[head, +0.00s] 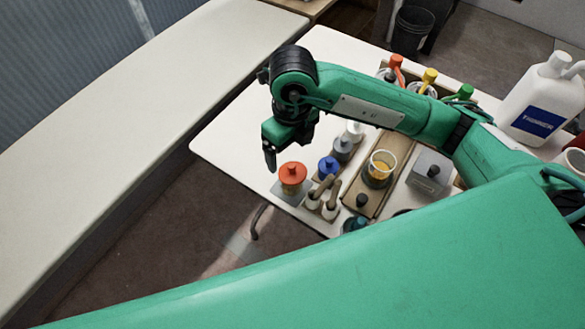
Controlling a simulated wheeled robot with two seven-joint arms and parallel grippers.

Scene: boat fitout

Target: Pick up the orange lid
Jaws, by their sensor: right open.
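The orange lid (292,172) is a round cap with a small knob. The gripper is open and holds nothing that I can see. Part of its jaws is hidden by the wrist. My left gripper is not in the head view.
Beside the lid stand a blue-lidded jar (328,166), brushes (322,192) in a holder and a cup of yellow liquid (380,167) on a wooden tray. A white thinner jug (543,100) stands at the right. The table's left part (235,125) is clear.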

